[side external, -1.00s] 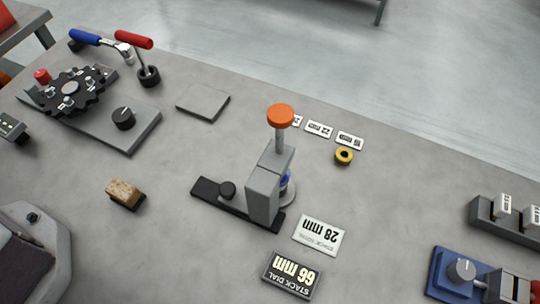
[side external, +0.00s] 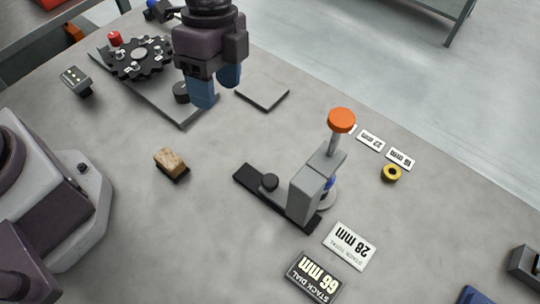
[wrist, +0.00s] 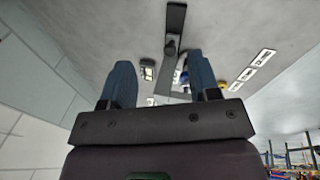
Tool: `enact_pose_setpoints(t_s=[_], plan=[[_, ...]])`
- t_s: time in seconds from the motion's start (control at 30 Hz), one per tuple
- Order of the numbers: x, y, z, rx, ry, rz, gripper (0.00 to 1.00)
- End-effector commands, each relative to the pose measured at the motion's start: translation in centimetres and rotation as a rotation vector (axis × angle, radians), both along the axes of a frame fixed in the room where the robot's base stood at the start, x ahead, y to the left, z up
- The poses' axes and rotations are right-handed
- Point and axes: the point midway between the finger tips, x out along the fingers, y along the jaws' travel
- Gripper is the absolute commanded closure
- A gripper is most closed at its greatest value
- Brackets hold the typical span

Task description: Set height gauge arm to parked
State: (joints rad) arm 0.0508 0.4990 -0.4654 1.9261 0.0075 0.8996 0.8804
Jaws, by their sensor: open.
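What looks like the height gauge (side external: 305,192) stands mid-bench: a grey upright block on a black bar with a small black knob, and a post topped by an orange cap (side external: 341,120). A blue piece and a pale disc show partly behind the block. I cannot tell which part is its arm. The black bar also shows in the wrist view (wrist: 175,18). My gripper (side external: 216,88) is open and empty, above the bench left of the gauge and in front of the black toothed wheel. Its two blue fingers (wrist: 160,82) show in the wrist view, apart.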

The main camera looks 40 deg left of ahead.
Motion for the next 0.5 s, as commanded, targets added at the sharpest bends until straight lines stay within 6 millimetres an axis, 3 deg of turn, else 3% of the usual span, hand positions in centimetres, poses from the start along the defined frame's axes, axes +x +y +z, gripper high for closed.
enact_pose_setpoints(t_s=[0.1,0.2,0.33,0.5], plan=[[0.7,-4.1,-2.5,-0.162,0.023,-0.322,0.44],[1.5,-6.3,-3.0,-0.272,-0.015,-0.545,0.44],[2.8,-7.3,-2.0,-0.345,-0.103,-0.763,0.44],[2.8,-7.2,-2.0,-0.378,-0.137,-0.912,0.44]])
